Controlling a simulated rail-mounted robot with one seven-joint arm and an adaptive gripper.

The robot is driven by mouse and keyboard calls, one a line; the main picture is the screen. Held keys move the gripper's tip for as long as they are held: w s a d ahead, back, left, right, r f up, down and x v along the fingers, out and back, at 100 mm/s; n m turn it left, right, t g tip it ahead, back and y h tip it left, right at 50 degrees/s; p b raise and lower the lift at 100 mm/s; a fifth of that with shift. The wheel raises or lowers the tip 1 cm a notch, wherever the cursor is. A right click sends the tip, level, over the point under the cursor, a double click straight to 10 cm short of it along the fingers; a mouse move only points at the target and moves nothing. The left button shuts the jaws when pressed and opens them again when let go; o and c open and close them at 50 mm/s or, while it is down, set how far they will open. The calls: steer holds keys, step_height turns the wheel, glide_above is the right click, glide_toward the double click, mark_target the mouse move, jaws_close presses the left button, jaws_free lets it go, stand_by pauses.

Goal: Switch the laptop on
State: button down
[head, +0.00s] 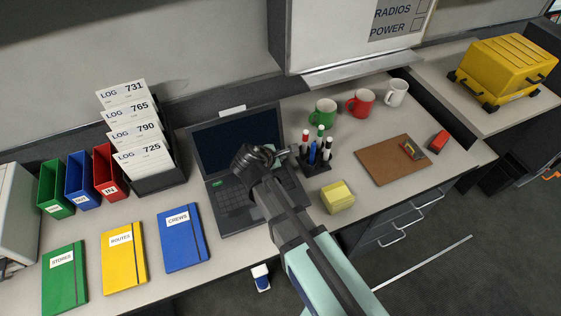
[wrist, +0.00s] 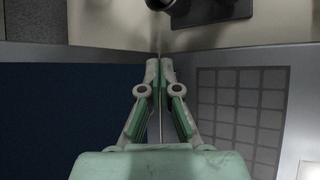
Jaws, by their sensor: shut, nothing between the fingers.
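The open laptop (head: 238,135) stands on the desk with its screen dark. My gripper (head: 288,153) reaches over its right part, and my wrist hides part of the screen and keyboard. In the wrist view, the dark screen (wrist: 60,115) is at left and the keyboard (wrist: 240,110) at right. My gripper (wrist: 160,68) is shut and empty, its fingertips between them, near the laptop's right-hand edge. Whether they touch the laptop cannot be told. No power button can be made out; the fingers may cover it.
A black pen holder (head: 314,165) with several markers stands close right of the laptop. A yellow note block (head: 338,196) lies in front of it. Green (head: 322,112), red (head: 360,103) and white (head: 396,93) mugs stand behind. A blue binder (head: 183,240) lies left of the laptop.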

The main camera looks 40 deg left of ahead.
steer(key=shift+f, duration=0.1)
steer(key=shift+f, duration=0.35)
steer(key=shift+f, duration=0.3)
stand_by(0.8)
steer(key=shift+r, duration=0.1)
steer(key=shift+r+p, duration=0.35)
steer(key=shift+r, duration=0.3)
steer(key=shift+r+p, duration=1.75)
steer(key=shift+r, duration=0.75)
steer(key=shift+r, duration=0.1)
